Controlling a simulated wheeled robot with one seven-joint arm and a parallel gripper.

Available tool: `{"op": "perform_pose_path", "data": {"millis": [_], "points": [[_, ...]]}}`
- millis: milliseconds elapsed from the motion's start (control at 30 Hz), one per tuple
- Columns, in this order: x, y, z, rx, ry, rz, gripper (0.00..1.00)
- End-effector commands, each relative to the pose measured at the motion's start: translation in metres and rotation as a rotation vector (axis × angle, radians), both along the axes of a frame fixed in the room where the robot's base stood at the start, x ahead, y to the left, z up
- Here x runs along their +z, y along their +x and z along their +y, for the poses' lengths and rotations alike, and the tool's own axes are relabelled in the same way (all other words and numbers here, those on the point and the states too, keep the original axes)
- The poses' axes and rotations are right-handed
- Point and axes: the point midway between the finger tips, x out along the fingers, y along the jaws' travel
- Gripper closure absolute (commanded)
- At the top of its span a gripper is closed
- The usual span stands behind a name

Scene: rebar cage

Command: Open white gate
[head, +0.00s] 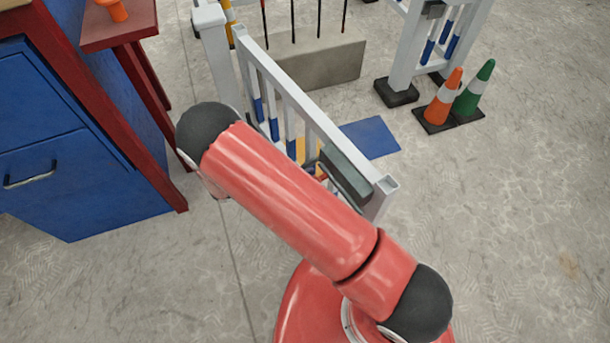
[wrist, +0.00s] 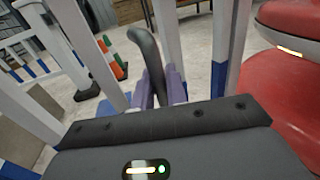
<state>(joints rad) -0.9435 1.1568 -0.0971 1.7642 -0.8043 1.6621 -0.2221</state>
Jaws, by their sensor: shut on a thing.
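The white gate (head: 290,95) stands swung out from the white post (head: 218,50) at upper left in the head view, its free end pointing toward me. A dark grey box (head: 345,175) sits on the gate near its free end. In the wrist view, the gate's white bars (wrist: 232,45) rise close around my gripper. My gripper (wrist: 160,88) shows two purple-grey fingers shut on the dark curved handle (wrist: 147,50). In the head view my red arm hides most of the grip.
A blue cabinet (head: 80,180) with a red frame stands at left. An orange cone (head: 444,98) and a green cone (head: 474,88) stand at right, by another white post (head: 408,50). A concrete block (head: 315,62) lies behind the gate. The floor at right is clear.

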Motion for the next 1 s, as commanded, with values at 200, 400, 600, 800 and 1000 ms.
{"op": "perform_pose_path", "data": {"millis": [200,400,600,800,1000], "points": [[0.000,0.000,0.000,0.000,-0.001,0.001,1.00],[0.000,0.000,0.000,0.000,0.000,0.000,0.67],[0.000,0.000,0.000,0.001,0.000,0.000,0.67],[-0.001,-0.001,0.014,0.003,0.001,-0.001,0.67],[-0.001,-0.006,0.048,0.004,0.002,-0.001,0.67]]}}
